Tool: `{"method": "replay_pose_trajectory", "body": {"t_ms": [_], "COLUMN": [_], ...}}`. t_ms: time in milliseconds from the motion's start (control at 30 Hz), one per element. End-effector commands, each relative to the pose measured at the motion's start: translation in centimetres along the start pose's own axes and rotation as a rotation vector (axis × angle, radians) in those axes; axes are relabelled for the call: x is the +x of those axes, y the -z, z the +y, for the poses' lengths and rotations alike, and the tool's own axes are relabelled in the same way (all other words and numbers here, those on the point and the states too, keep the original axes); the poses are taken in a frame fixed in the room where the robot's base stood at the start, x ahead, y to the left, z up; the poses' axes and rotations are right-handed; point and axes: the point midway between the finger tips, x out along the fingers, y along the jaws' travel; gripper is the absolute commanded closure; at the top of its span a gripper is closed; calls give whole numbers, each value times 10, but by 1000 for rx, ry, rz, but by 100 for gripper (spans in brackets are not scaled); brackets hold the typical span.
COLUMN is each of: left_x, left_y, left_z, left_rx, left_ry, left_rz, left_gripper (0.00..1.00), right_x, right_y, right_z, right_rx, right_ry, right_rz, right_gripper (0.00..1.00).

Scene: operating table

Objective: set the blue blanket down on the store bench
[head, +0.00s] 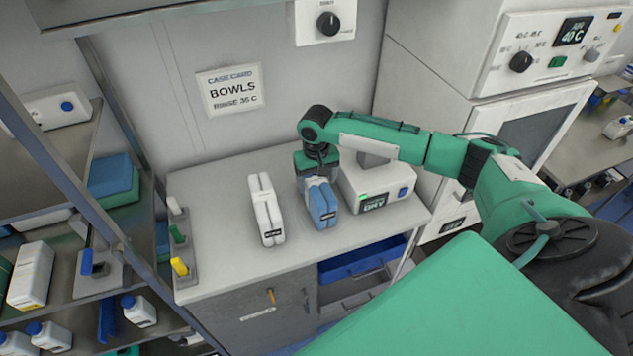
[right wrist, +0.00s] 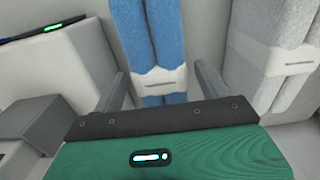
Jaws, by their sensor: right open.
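The blue blanket (head: 321,203) is a folded blue bundle with a pale band, on the white bench top (head: 217,250). In the right wrist view the blue blanket (right wrist: 150,35) lies between the fingers of my right gripper (right wrist: 158,90), with gaps at its sides. My right gripper (head: 318,178) is open at the blanket's back end in the head view, where its fingers are partly hidden. My left gripper is not in view.
A white folded blanket (head: 265,210) lies to the left of the blue one. A white box with a green display (head: 378,190) stands close on the right. Small yellow, green and white handled items (head: 180,266) stand at the left edge. The bench front is clear.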

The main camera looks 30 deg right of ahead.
Motion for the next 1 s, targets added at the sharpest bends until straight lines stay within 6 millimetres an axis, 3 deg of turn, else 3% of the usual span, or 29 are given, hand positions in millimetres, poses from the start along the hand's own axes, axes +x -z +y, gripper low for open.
{"method": "replay_pose_trajectory", "body": {"t_ms": [500, 700, 1000], "left_x": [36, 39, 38], "left_y": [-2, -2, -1], "left_z": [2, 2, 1], "left_rx": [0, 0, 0], "left_ry": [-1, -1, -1], "left_rz": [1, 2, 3], "left_gripper": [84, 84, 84], "right_x": [-96, -112, -113], "right_y": [1, 0, 0], "right_z": [0, 0, 0], "right_rx": [0, 1, 1], "right_ry": [2, 2, 1], "right_rz": [3, 1, 0], "right_gripper": [24, 24, 24]}}
